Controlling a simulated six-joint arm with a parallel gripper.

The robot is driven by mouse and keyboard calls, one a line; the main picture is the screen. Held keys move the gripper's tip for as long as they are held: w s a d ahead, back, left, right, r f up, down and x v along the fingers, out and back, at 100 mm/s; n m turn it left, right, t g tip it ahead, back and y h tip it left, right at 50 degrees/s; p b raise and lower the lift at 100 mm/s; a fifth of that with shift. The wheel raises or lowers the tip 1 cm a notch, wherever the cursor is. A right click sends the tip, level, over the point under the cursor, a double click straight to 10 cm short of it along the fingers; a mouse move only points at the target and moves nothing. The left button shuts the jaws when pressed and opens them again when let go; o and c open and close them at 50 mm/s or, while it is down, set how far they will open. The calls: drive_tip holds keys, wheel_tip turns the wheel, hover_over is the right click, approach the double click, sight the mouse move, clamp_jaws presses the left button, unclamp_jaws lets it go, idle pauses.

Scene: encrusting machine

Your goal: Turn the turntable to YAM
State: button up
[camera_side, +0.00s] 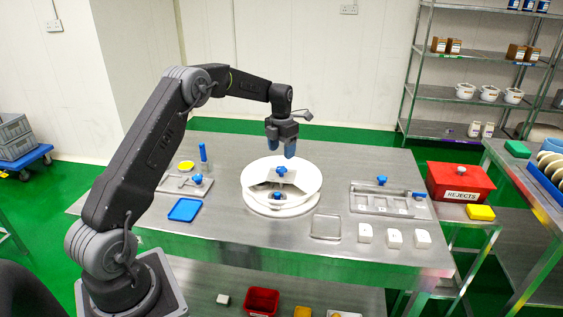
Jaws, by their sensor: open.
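The turntable (308,174) is a round white disc on a round base in the middle of the steel table. It carries raised light-coloured parts with a blue knob (281,171) on top and a second blue knob (277,196) lower at the front. My gripper (282,149) points down above the back part of the disc, with blue fingertips apart and nothing between them. The fingertips are near the upper blue knob; I cannot tell whether they touch anything. No YAM label is readable in this view.
Left of the turntable are a blue tray (185,210), a yellow round piece (186,166) and a blue upright tool (203,157). Right are a metal tray (361,206) with blue knobs, a clear dish (325,227) and white blocks (394,238). A red REJECTS bin (461,181) stands farther right.

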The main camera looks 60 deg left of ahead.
wheel_tip(320, 180, up, 7)
drive_tip(key=shift+r, duration=0.2)
idle(0.3)
drive_tip(key=s+d+r+m+t, duration=0.2)
drive_tip(key=s+d+r+m, duration=0.45)
drive_tip(key=d+m, duration=0.3)
drive_tip(key=s+d+r+m+t, duration=0.1)
drive_tip(key=s+d+r+m, duration=0.6)
drive_tip(key=m, duration=0.3)
drive_tip(key=s+d+f+m+t, duration=0.1)
drive_tip(key=s+d+f+m, duration=0.2)
drive_tip(key=s+m, duration=0.6)
drive_tip(key=s+d+f+m+t, duration=0.1)
drive_tip(key=s+d+f+m, duration=0.2)
drive_tip(key=s+d+m, duration=0.4)
drive_tip(key=shift+s+d+m+t, duration=0.15)
drive_tip(key=shift+s+m+t, duration=0.15)
drive_tip(key=shift+s+m, duration=0.75)
drive_tip(key=shift+w, duration=0.15)
